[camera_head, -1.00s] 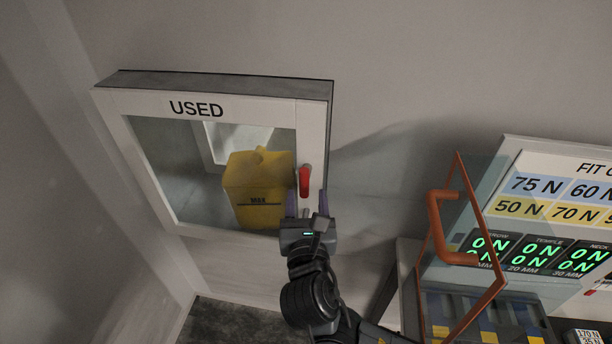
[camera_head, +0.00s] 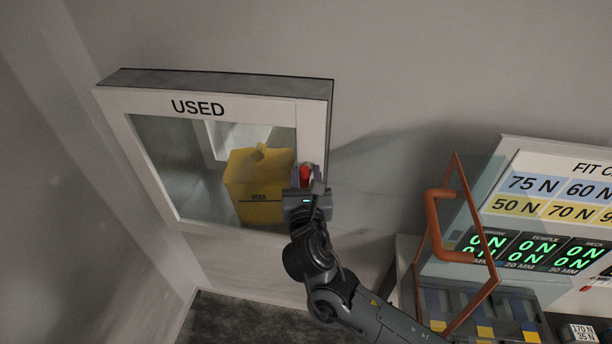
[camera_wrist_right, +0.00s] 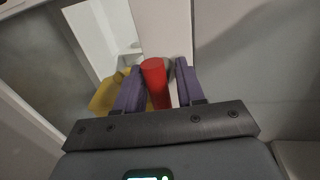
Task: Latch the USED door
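The USED door (camera_head: 250,112) is a white-framed glass door on a shallow grey wall cabinet, and it looks closed. Its red latch handle (camera_head: 305,173) is on the right frame strip, partly hidden by my gripper. My right gripper (camera_head: 306,178) is at the handle, reaching up from below. In the right wrist view, the red handle (camera_wrist_right: 155,80) stands between the two purple fingers of my right gripper (camera_wrist_right: 157,88). The fingers are apart, with a gap visible on the handle's right side. My left gripper is not in view.
A yellow bin (camera_head: 258,185) shows behind the door glass. At right, an orange-framed clear door (camera_head: 478,220) with an orange handle stands open before a bench with green displays (camera_head: 530,250). The wall right of the cabinet is clear.

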